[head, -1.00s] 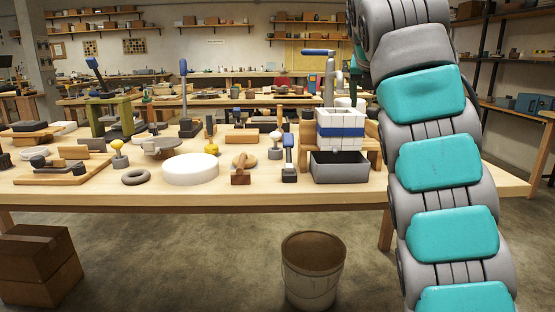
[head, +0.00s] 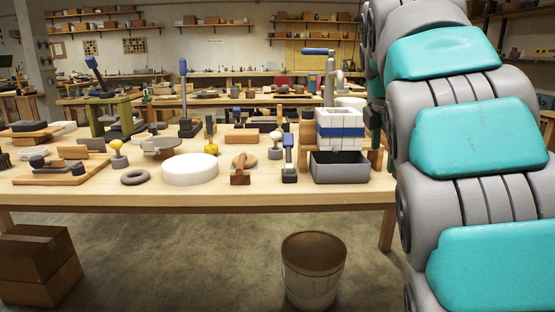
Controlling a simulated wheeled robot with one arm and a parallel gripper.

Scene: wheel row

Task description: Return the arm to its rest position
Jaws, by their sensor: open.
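My grey arm with teal pads (head: 478,135) fills the right side of the head view. It rises from the bottom right corner and runs out of the top edge. A narrow grey and dark part of the arm shows along its left side, close to the white and blue block stack. I cannot make out any gripper fingers; they are hidden or out of the picture. Nothing held is visible.
The wooden workbench (head: 300,198) spans the left and middle. On it stand a grey bin (head: 339,168), a white and blue block stack (head: 340,143), a white disc (head: 190,170) and several tools. A bucket (head: 313,270) and cardboard boxes (head: 40,265) stand on the floor.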

